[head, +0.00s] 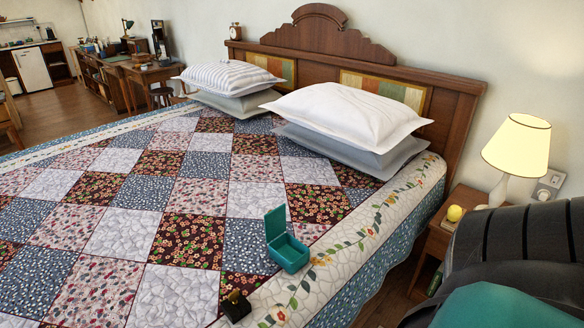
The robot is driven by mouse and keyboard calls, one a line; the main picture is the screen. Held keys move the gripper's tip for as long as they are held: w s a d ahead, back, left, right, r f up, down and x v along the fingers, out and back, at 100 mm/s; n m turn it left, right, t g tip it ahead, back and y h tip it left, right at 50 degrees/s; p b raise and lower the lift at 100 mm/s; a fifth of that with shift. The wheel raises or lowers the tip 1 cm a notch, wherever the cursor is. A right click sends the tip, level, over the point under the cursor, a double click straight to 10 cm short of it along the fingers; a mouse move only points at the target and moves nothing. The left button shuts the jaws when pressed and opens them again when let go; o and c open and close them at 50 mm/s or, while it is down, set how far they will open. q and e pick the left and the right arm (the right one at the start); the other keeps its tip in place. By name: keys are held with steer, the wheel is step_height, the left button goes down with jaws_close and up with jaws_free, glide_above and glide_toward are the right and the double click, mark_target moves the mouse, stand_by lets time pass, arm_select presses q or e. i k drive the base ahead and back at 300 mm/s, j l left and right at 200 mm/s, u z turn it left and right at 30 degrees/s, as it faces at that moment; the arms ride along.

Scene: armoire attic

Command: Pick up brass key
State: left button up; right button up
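I cannot make out a brass key for certain. A small dark block (236,306) with a brass-coloured bit on top sits on the quilt near the front edge of the view; it is too small to tell what the brass-coloured part is. A teal box (289,256) with its lid raised stands on the quilt near the bed's right side. The inside of the box is mostly hidden by its front wall. Neither of my grippers is in view.
The bed (130,220) with a patchwork quilt fills the middle. A nightstand (434,243) holds a lit lamp (517,146) and a yellow object (454,213). A large dark ribbed shape blocks the lower right.

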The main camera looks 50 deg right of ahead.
mark_target(232, 297)
steer(key=z, duration=1.45)
